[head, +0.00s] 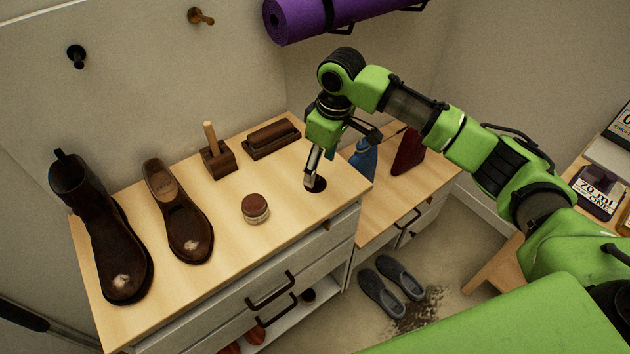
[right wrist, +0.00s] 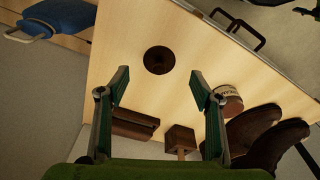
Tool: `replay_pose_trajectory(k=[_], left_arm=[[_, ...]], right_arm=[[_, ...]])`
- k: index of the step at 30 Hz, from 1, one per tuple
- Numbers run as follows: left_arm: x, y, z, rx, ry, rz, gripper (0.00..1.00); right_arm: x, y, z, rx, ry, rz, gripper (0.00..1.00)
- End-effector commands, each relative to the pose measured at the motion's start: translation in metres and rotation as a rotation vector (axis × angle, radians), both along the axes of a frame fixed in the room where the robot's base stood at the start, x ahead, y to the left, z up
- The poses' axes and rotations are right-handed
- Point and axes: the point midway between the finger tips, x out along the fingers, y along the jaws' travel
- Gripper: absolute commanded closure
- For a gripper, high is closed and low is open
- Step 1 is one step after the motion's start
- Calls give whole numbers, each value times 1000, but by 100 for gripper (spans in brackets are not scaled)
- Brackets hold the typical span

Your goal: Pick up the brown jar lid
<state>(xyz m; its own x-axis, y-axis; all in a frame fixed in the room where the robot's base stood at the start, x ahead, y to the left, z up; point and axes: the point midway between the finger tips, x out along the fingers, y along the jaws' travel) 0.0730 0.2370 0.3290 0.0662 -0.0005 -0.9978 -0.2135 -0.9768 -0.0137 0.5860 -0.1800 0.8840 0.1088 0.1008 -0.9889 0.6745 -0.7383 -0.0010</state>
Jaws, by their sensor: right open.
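The brown jar lid (head: 315,185) is a dark round disc lying flat on the wooden top of the cabinet, near its right edge. My right gripper (head: 320,165) is above it, pointing down, and partly covers it in the head view. In the right wrist view, my right gripper (right wrist: 160,76) is open and empty, and the lid (right wrist: 159,60) shows between and just beyond the fingertips, clear of both. A small round jar (head: 256,212) with a brown top stands to the left of the lid; it also shows in the right wrist view (right wrist: 229,101). My left gripper is out of view.
A brown boot (head: 95,225) and a shoe (head: 180,215) stand on the cabinet top (head: 225,260) at left. A brush (head: 271,139) and a wooden block with a handle (head: 217,160) are at the back. A blue item (head: 363,158) stands right.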

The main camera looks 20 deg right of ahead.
Motion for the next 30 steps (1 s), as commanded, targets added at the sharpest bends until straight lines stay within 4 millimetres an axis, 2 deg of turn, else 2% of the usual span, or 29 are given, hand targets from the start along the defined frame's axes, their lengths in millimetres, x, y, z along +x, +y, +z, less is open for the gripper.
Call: replay_pose_trajectory(k=[8, 12, 20, 24, 29, 30], left_arm=[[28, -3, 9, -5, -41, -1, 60], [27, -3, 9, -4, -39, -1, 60], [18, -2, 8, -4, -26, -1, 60], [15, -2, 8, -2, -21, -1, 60], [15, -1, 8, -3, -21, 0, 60], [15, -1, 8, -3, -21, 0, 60]], right_arm=[[7, 5, -34, -1, 2, 0, 41], [8, 6, -48, -1, 1, 0, 41], [9, 7, -51, -1, -1, 1, 41], [9, 7, -51, -1, -1, 1, 74], [9, 7, -51, -1, -1, 1, 77], [9, 7, -51, -1, -1, 1, 80]])
